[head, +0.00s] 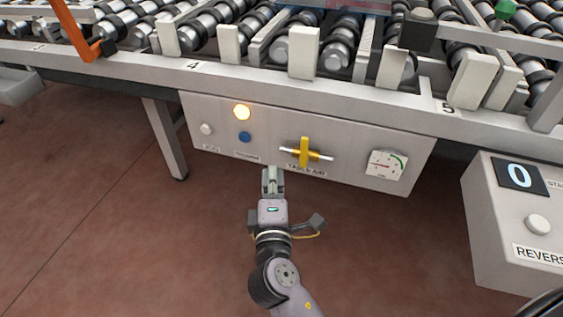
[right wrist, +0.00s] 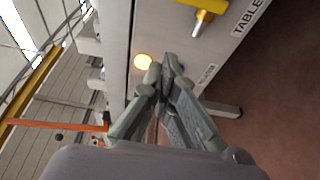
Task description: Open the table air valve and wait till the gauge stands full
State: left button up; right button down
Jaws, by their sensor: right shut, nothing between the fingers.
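The table air valve (head: 304,152) is a yellow handle on a silver pipe, on the grey panel under the roller table. Its handle stands upright, across the level pipe. It also shows at the top of the right wrist view (right wrist: 203,16). My right gripper (head: 272,170) is shut and empty, in front of the panel, left of and slightly below the valve, apart from the handle. My left gripper is not in view.
The panel (head: 355,141) also carries a lit yellow lamp (head: 242,112), a blue button (head: 244,137) and a white button (head: 206,129). A control box (head: 500,225) with a "0" display stands at right. A table leg (head: 166,140) is at left. The floor below is clear.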

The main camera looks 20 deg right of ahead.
aim_at(304, 153)
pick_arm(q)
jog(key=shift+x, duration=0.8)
pick_arm(e)
jog(key=w+d, duration=0.5)
jog(key=w, duration=0.1)
jog(key=shift+w+d, duration=0.3)
jog(key=shift+d, duration=0.05)
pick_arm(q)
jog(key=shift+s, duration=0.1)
pick_arm(e)
jog(key=shift+d, duration=0.2)
